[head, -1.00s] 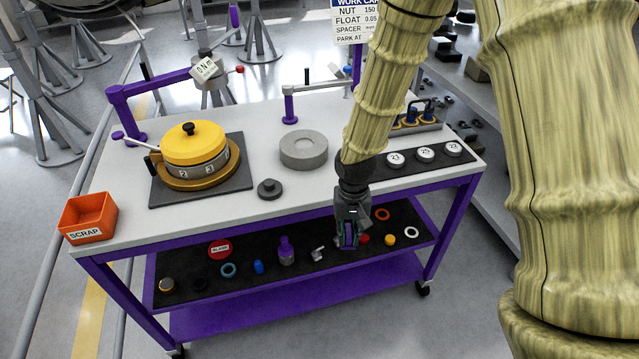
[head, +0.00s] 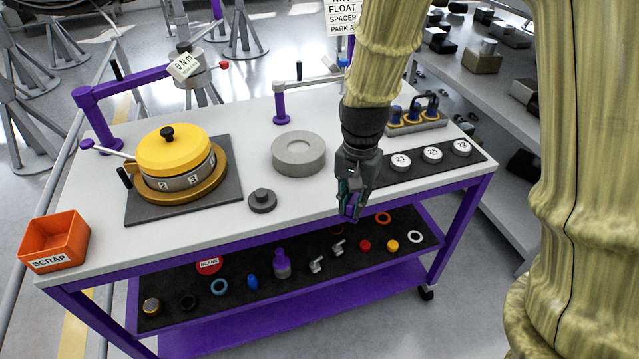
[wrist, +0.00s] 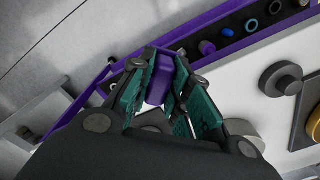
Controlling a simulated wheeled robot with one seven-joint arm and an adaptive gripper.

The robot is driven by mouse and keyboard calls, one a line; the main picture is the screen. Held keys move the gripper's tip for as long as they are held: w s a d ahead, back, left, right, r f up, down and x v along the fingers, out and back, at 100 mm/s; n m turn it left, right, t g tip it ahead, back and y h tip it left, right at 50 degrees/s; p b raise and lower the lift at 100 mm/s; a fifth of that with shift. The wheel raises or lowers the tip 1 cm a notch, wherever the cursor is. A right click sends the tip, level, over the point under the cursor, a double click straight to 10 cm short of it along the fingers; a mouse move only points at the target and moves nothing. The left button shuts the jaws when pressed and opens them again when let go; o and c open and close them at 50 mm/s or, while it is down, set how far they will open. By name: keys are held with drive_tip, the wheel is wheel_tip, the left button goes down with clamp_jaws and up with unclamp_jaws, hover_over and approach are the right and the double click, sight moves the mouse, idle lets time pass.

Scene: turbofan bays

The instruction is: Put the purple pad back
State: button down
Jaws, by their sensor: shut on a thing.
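The purple pad (wrist: 160,78) is a small purple block between the teal-lined fingers of my gripper (wrist: 163,95) in the wrist view. In the head view my gripper (head: 352,198) is shut on it and points down near the front edge of the cart's white top, with a bit of purple showing at the fingertips. Most of the pad is hidden by the fingers in the head view. No empty place marked for the pad can be told in these frames.
The cart's white top (head: 230,225) holds a yellow-lidded fixture (head: 172,155), a grey ring (head: 298,153), a grey knob (head: 262,200), white numbered discs (head: 432,153) and an orange scrap bin (head: 54,240). Small parts lie on the black lower shelf mat (head: 320,290).

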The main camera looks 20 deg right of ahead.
drive_tip(key=w+a+p, duration=0.1)
drive_tip(key=w, duration=0.3)
drive_tip(key=w+a+f, duration=0.1)
drive_tip(key=w, duration=0.3)
drive_tip(key=w+a+p, duration=0.1)
drive_tip(key=w, duration=0.3)
drive_tip(key=shift+w+a+f+p, duration=0.15)
drive_tip(key=shift+a+p, duration=0.1)
drive_tip(key=shift+p, duration=0.05)
drive_tip(key=shift+f+p, duration=0.55)
drive_tip(key=shift+f, duration=1.2)
drive_tip(key=shift+f, duration=0.1)
drive_tip(key=c, duration=1.3)
unclamp_jaws()
drive_tip(key=shift+c, duration=0.2)
wheel_tip(320, 180, up, 12)
drive_tip(key=b, duration=0.2)
drive_tip(key=shift+d, duration=0.1)
